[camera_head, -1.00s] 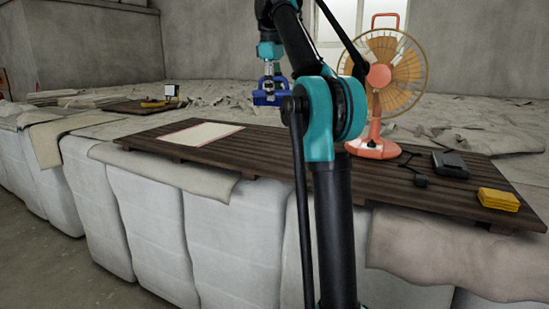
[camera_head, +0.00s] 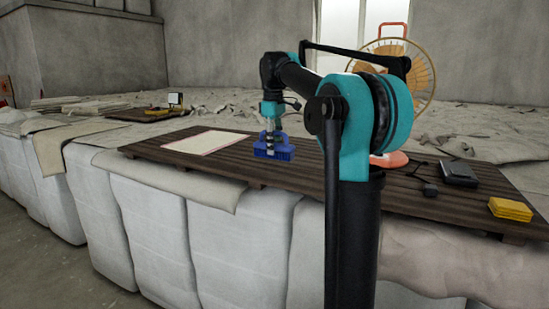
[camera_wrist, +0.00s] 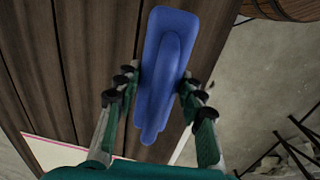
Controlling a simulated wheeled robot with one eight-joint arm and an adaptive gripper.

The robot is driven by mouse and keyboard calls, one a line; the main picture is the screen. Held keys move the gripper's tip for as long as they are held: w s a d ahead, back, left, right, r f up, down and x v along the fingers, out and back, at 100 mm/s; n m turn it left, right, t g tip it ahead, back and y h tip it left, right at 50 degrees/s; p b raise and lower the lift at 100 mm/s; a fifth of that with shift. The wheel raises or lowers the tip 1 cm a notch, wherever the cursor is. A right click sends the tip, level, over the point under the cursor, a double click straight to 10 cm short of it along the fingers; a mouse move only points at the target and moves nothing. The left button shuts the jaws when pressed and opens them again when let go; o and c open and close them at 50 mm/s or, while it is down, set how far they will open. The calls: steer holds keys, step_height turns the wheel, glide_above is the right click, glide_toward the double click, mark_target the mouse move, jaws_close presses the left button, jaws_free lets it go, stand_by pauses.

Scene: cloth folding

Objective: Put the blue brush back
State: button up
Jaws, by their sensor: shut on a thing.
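The blue brush (camera_head: 273,152) hangs bristles down from my gripper (camera_head: 270,136) in the head view, over the dark slatted wooden board (camera_head: 190,182). I cannot tell whether its bristles touch the board. In the wrist view the brush (camera_wrist: 166,35) fills the middle, with its long handle between the two fingers of my gripper (camera_wrist: 158,84). The gripper is shut on the brush. A pale sheet with a pink edge (camera_head: 205,141) lies flat on the board, left of the brush.
An orange fan (camera_head: 388,159) stands on the board, partly hidden behind my arm. Grey crumpled cloth (camera_head: 220,99) covers the area behind. The board between brush and sheet is clear.

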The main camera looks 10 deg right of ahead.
mark_target(275, 156)
steer(key=shift+f, duration=2.25)
steer(key=o, duration=1.1)
steer(key=r, duration=0.8)
steer(key=s+r, duration=0.1)
steer(key=r, duration=0.3)
steer(key=shift+a, duration=0.2)
